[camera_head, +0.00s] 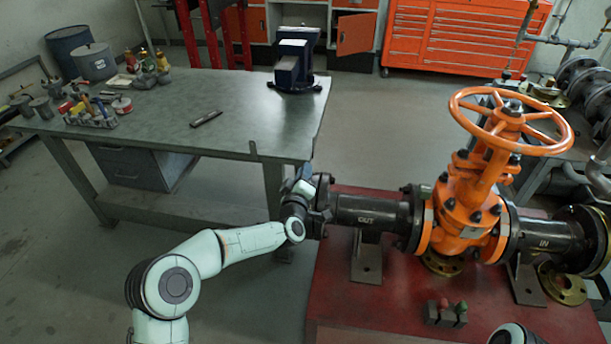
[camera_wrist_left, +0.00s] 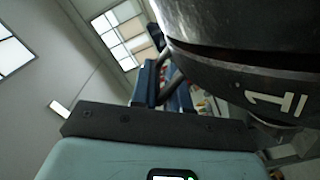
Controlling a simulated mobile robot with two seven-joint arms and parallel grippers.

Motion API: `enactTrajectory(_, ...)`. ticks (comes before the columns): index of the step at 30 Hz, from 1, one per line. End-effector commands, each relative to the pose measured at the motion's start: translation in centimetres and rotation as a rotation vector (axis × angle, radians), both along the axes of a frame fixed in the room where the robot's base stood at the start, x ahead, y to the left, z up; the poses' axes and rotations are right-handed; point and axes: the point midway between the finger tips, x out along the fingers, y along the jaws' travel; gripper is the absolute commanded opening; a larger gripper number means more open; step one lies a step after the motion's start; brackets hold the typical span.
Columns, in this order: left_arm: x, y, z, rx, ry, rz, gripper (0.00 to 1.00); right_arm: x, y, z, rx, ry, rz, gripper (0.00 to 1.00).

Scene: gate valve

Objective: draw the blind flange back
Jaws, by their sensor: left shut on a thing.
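The blind flange (camera_head: 323,190) is a dark disc at the left end of the black pipe marked OUT (camera_head: 370,210). In the left wrist view a large dark rounded body, likely the blind flange (camera_wrist_left: 235,60), fills the upper right and bears a white mark. My left gripper (camera_head: 306,200) is at the flange's left side and shut on it; the fingertips are mostly hidden. I cannot tell whether a gap separates flange and pipe. The orange gate valve (camera_head: 468,205) with its handwheel (camera_head: 510,120) stands to the right. My right gripper is out of view.
The red skid (camera_head: 335,300) carries the valve and pipe supports. A block with red and green knobs (camera_head: 445,313) stands at its front. A grey workbench (camera_head: 225,95) with a blue vise (camera_head: 295,65) stands behind my left arm. Floor is open to the left.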

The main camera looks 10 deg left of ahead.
Motion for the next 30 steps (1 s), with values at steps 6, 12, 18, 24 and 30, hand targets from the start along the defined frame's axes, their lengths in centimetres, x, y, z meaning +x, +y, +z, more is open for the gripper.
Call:
enactTrajectory(6,0.1,1.2,0.5,-0.003,-0.013,0.018,0.00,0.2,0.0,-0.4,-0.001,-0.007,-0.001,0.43)
enactTrajectory(12,0.2,1.3,0.6,-0.003,-0.014,0.019,0.34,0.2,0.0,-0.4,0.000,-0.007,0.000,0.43)
enactTrajectory(18,0.1,1.1,0.4,-0.001,-0.009,0.015,0.34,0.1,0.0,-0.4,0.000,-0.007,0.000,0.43)
enactTrajectory(24,-0.6,1.0,0.4,0.000,-0.009,0.013,0.34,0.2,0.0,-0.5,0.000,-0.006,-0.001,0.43)
enactTrajectory(30,-3.6,1.0,0.3,0.001,-0.008,0.013,0.34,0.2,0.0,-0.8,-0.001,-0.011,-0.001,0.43)
